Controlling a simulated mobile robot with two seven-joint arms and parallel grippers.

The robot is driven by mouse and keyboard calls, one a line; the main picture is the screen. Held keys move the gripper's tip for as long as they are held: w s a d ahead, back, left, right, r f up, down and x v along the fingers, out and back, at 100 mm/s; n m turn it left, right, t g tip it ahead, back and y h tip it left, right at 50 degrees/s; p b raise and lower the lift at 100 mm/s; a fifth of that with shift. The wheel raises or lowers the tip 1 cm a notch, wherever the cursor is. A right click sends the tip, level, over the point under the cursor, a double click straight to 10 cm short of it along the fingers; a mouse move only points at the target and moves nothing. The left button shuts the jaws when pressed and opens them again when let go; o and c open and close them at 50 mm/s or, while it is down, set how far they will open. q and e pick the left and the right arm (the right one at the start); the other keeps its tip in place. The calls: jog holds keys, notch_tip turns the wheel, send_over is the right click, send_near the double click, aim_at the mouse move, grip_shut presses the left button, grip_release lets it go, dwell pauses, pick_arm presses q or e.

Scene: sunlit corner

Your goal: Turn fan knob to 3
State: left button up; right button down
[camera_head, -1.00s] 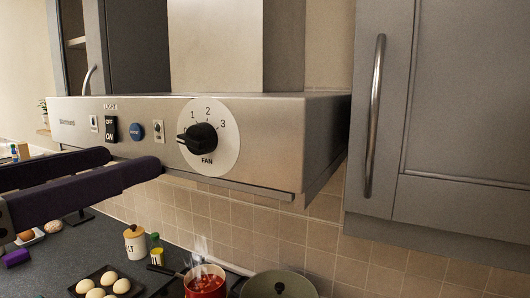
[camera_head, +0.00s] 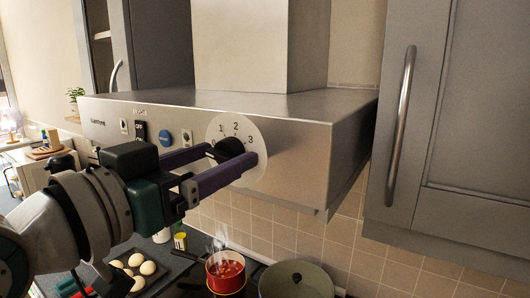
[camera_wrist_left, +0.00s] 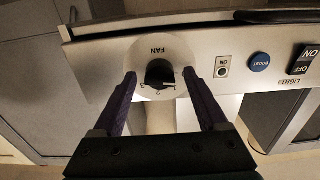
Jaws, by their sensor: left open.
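The black fan knob (camera_head: 230,148) sits on a round white dial (camera_head: 250,130) with printed numbers, on the front of the steel range hood (camera_head: 285,150). My left gripper (camera_head: 234,155) is open, with its purple fingers reaching to the dial, one on each side of the knob. In the left wrist view the knob (camera_wrist_left: 159,72) stands upside down between the two fingertips (camera_wrist_left: 159,76), with a visible gap on both sides. My right gripper is out of view.
A blue boost button (camera_head: 165,138) and a light switch (camera_head: 139,131) are left of the dial. A grey cabinet (camera_head: 465,130) is at right.

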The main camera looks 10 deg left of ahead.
pick_arm(q)
jog(key=shift+c, duration=0.3)
grip_shut()
